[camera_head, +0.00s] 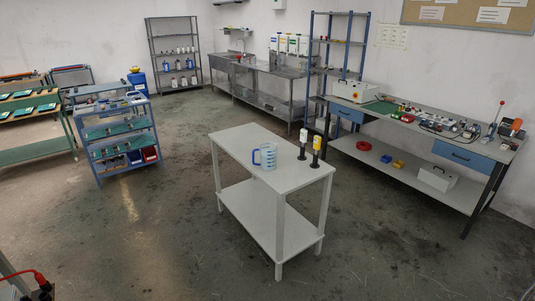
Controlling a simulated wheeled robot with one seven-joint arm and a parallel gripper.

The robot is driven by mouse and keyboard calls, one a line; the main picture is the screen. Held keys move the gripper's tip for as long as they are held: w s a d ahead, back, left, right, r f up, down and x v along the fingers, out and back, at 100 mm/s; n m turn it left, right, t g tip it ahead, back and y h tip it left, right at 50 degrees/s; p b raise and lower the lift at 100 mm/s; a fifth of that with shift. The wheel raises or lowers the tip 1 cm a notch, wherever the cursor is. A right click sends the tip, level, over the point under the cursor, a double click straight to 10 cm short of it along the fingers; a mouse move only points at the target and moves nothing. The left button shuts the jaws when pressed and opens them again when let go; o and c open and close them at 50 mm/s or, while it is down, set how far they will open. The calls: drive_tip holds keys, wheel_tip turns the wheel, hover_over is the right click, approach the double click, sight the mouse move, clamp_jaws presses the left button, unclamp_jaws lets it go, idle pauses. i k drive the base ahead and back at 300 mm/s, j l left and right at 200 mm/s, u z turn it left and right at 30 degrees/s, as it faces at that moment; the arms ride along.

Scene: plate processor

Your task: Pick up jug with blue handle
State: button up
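A clear jug with blue markings and a blue handle (267,156) stands upright on the top of a white table (237,141) in the middle of the room. Its handle is on its left side. Two dark bottles stand to its right on the same table: one with a white top (302,148) and one with a yellow top (316,151). The jug stands apart from both bottles. My gripper is not in view.
The white table has a lower shelf (260,211), which looks empty. A blue trolley (118,140) stands at the left, and a cluttered workbench (425,170) stands along the right wall. A metal sink bench (262,81) is at the back. The floor around the table is clear.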

sight(264, 157)
drive_tip(key=i+l, duration=0.1)
drive_tip(key=i, duration=0.45)
drive_tip(key=i+l+u, duration=0.15)
drive_tip(key=i, duration=0.4)
drive_tip(key=i+l, duration=0.1)
drive_tip(key=i, duration=0.45)
drive_tip(key=i+j+u, duration=0.15)
drive_tip(key=i+j, duration=0.6)
drive_tip(key=i+j+u, duration=0.1)
drive_tip(key=i+j, duration=0.6)
drive_tip(key=i, duration=0.15)
